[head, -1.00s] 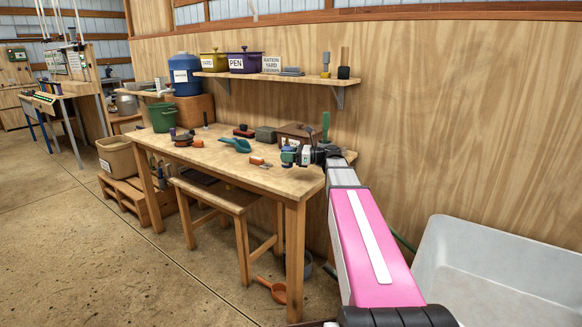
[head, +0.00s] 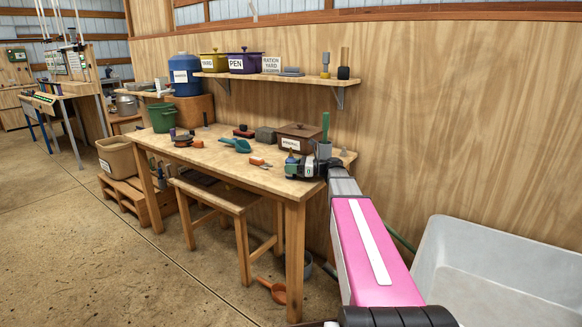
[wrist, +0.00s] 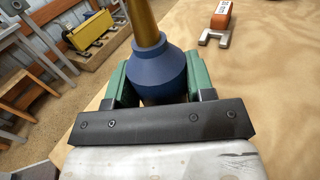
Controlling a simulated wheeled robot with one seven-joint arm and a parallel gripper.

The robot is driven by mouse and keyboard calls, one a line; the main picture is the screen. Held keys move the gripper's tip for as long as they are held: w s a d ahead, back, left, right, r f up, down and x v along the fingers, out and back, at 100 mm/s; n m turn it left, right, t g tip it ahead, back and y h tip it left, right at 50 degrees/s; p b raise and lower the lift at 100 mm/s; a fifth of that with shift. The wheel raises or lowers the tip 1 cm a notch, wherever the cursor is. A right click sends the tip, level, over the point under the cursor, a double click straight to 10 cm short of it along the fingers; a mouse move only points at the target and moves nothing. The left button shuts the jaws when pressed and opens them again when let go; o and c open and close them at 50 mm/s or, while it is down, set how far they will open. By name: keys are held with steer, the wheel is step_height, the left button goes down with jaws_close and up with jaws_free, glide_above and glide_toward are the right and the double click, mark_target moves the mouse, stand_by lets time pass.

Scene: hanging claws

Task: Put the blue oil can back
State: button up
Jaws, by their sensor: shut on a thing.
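The blue oil can (wrist: 162,72) has a dark blue body and a brass spout that points away in the wrist view. My gripper (wrist: 158,85) is shut on it, with a green finger on each side of the body. In the head view my gripper (head: 301,168) is low over the right end of the wooden workbench (head: 232,171). Only a small part of the can shows there, beside the fingers. Its base is hidden, and I cannot tell whether it touches the bench top.
A brown lidded box (head: 298,138) and a grey cup with a green handle (head: 325,146) stand close behind my gripper. An orange-handled tool (head: 257,161) and a teal scoop (head: 237,145) lie to the left. A wall shelf (head: 270,77) hangs above.

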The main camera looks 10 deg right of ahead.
steer(key=o, duration=1)
steer(key=v, duration=1.2)
steer(key=shift+r, duration=0.1)
